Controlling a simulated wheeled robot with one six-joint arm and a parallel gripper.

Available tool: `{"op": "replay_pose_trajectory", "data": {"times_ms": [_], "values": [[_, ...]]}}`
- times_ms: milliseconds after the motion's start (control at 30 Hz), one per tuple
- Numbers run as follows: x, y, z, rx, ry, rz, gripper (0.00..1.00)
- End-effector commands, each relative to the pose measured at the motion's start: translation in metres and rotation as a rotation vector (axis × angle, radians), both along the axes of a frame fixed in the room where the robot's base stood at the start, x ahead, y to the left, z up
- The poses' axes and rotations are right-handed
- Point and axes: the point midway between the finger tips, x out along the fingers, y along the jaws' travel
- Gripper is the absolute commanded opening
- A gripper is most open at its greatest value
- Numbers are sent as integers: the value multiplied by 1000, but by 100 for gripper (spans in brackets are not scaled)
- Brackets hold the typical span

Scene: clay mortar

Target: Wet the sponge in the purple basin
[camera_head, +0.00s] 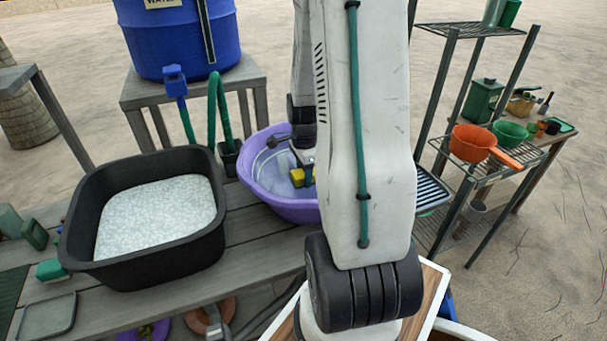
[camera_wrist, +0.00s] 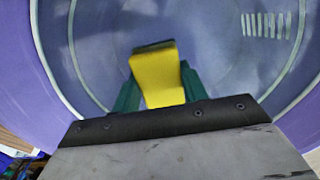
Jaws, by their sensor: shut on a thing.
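The purple basin (camera_head: 296,208) stands on the grey bench, partly hidden behind my arm in the head view. Its pale bluish inside fills the wrist view, with the purple wall (camera_wrist: 22,80) at the left. My gripper (camera_wrist: 157,88) has green fingers and is inside the basin's rim. It is shut on the yellow sponge (camera_wrist: 158,75), which has a dark green side at its far end. The sponge also shows in the head view (camera_head: 297,177), low in the basin. I cannot tell whether the sponge touches the water or the basin floor.
A black tub (camera_head: 75,225) of white granular material stands left of the basin. A blue water barrel (camera_head: 150,45) with a green hose (camera_head: 221,105) stands behind on a stand (camera_head: 130,93). A metal shelf (camera_head: 440,150) with an orange pan (camera_head: 470,144) is at the right.

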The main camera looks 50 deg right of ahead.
Motion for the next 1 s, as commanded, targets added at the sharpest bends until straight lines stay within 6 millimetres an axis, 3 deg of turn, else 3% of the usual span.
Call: {"op": "replay_pose_trajectory", "data": {"times_ms": [800,1000], "values": [[1,-1,98,-3,-4,0,25],[0,0,112,-1,-1,0,25]]}}
